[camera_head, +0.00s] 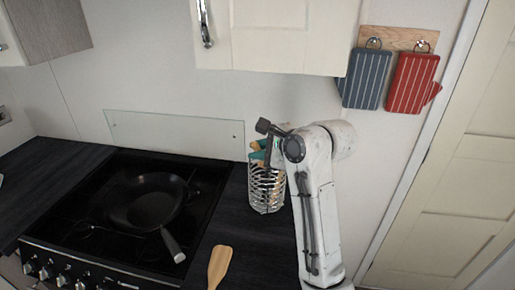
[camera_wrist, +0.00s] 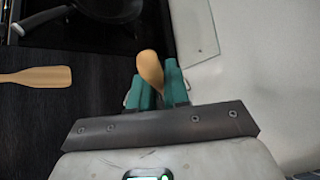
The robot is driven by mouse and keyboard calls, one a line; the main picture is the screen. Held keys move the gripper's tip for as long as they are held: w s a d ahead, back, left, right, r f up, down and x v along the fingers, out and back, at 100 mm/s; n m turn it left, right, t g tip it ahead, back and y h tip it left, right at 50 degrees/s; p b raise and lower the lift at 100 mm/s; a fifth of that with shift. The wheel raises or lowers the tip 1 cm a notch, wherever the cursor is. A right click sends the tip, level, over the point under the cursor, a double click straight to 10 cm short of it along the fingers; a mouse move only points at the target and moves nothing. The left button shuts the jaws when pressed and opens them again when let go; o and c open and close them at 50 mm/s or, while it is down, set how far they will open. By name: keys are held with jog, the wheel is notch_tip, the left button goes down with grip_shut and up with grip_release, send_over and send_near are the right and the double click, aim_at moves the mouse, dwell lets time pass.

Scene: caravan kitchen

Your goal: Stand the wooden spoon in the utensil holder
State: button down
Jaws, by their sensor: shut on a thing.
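The wooden spoon (camera_wrist: 150,66) is between the green fingers of my gripper (camera_wrist: 160,82) in the wrist view, its rounded end showing above the fingertips. In the head view my gripper (camera_head: 259,153) is at the top of the utensil holder (camera_head: 266,195), a silver openwork metal cylinder standing on the dark counter right of the hob. A tan part shows through the holder's openings, but I cannot tell clearly whether it is the spoon's handle. My arm partly covers the holder's right side. The holder cannot be made out in the wrist view.
A wooden spatula (camera_head: 219,266) lies on the counter near the front; it also shows in the wrist view (camera_wrist: 38,77). A black pan (camera_head: 150,207) sits on the hob. A wall cupboard (camera_head: 280,35) hangs above. Blue (camera_head: 364,79) and red (camera_head: 411,84) striped mitts hang at right.

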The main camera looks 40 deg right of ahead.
jog(key=shift+w+d+f, duration=0.3)
jog(key=shift+d+f, duration=0.1)
jog(key=shift+f, duration=0.2)
jog(key=shift+w+d+f, duration=0.25)
jog(key=shift+d+f, duration=0.2)
jog(key=shift+f, duration=0.15)
jog(key=shift+w+d+f, duration=0.3)
jog(key=shift+d+f, duration=0.1)
jog(key=shift+f, duration=0.2)
jog(key=c, duration=1)
grip_release()
jog(key=b+v, duration=0.1)
jog(key=v, duration=0.9)
jog(key=shift+s+r+b, duration=0.15)
jog(key=shift+s+b, duration=0.15)
jog(key=shift+s, duration=0.05)
